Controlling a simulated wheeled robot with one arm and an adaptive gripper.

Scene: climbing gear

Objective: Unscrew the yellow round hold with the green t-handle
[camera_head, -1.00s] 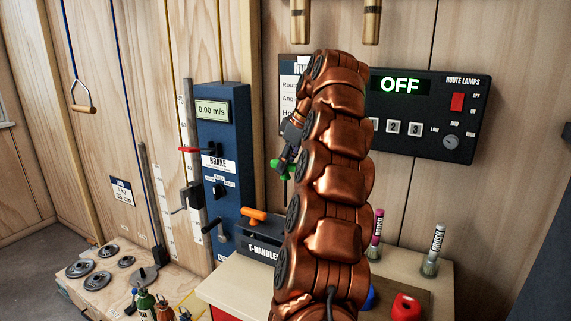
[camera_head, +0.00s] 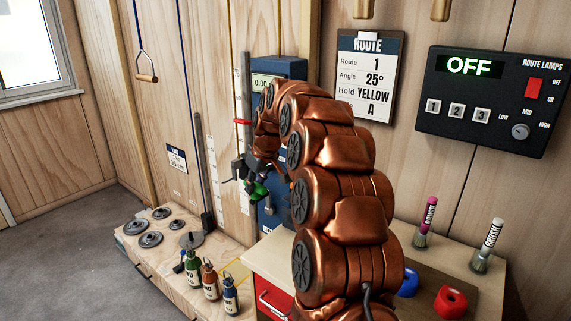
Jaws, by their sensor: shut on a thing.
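My gripper (camera_head: 250,176) is shut on the green T-handle (camera_head: 259,191), which it holds in the air in front of the blue brake unit (camera_head: 279,68). Only a short green part of the handle shows beside the fingers; the rest of it is hidden or too small to make out. I see no yellow round hold in this view. The route card (camera_head: 362,78) on the wall reads Route 1, Angle 25°, Hold YELLOW A. My copper arm covers the middle of the picture and hides the T-handle rack.
A red hold (camera_head: 450,302) and a blue hold (camera_head: 407,283) lie on the bench at right, with two brushes (camera_head: 487,246) behind. Bottles (camera_head: 210,281) and weight discs (camera_head: 150,240) stand on the low wooden box at left. The grey floor at left is clear.

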